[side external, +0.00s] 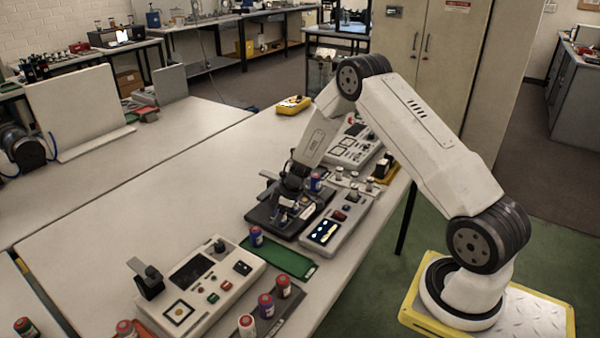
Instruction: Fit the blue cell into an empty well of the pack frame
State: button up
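My gripper (286,205) points down over a dark, tray-like fixture (262,214) near the middle of the bench. The fixture may be the pack frame, but its wells are too small to make out. Another blue cell (256,236) stands upright at the left end of a green mat, in front of the fixture. My gripper's fingers are small and dark against the fixture, so their opening and anything between them cannot be made out.
The green mat (285,260) lies before the fixture. A grey device with a lit screen (335,225) stands close on its right. The bench's left part (150,195) is clear.

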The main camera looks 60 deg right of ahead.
jog(key=shift+o, duration=1.1)
jog(key=shift+r, duration=0.15)
jog(key=shift+r, duration=0.2)
jog(key=v, duration=1.2)
jog(key=shift+w+a, duration=0.1)
jog(key=shift+a, duration=0.05)
